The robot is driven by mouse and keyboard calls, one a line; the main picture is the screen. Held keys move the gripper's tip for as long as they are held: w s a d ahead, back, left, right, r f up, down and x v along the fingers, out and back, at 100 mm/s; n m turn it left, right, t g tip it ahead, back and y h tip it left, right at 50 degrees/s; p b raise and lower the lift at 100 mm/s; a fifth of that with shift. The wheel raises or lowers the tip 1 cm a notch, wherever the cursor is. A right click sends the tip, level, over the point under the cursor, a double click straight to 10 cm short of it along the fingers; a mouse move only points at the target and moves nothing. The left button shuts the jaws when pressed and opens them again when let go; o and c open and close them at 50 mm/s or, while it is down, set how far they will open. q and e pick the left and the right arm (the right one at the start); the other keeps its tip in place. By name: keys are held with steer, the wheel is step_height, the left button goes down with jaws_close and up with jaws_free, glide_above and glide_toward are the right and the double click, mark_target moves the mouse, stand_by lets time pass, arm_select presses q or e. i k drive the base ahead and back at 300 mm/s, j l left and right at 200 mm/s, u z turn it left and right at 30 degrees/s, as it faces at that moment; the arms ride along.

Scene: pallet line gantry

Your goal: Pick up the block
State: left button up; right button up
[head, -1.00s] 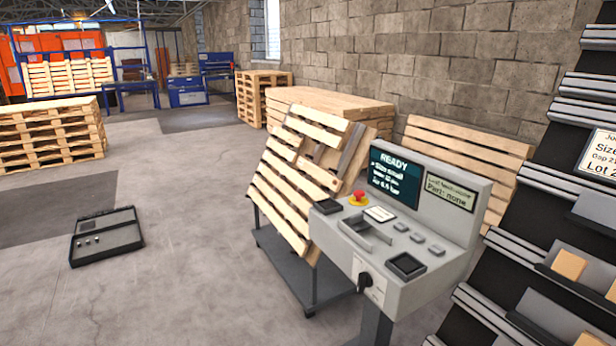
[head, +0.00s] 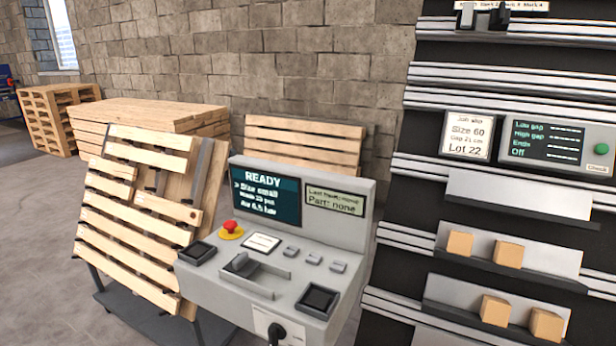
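Several small tan wooden blocks sit on the grey ledges of the dark rack at the right of the head view. On the upper of these ledges (head: 560,262) are a left block (head: 459,244) and a right block (head: 508,254). On the lower ledge (head: 455,289) are another left block (head: 495,310) and a right block (head: 546,326). The frames do not show which block is meant. Neither of my grippers is in view.
A grey control console (head: 225,279) with a READY screen (head: 265,196) and red button (head: 231,228) stands left of the rack. A tilted pallet (head: 135,215) is left of it. A job sign (head: 467,135) and display panel (head: 553,141) are above an empty ledge (head: 520,196).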

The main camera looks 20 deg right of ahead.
mark_target(509, 255)
steer(key=i+j+z, duration=0.15)
steer(key=z, duration=0.2)
steer(key=i+j+z, duration=0.1)
steer(key=j+z, duration=0.25)
steer(key=i+j+z, duration=0.1)
steer(key=z, duration=0.25)
steer(key=j, duration=0.05)
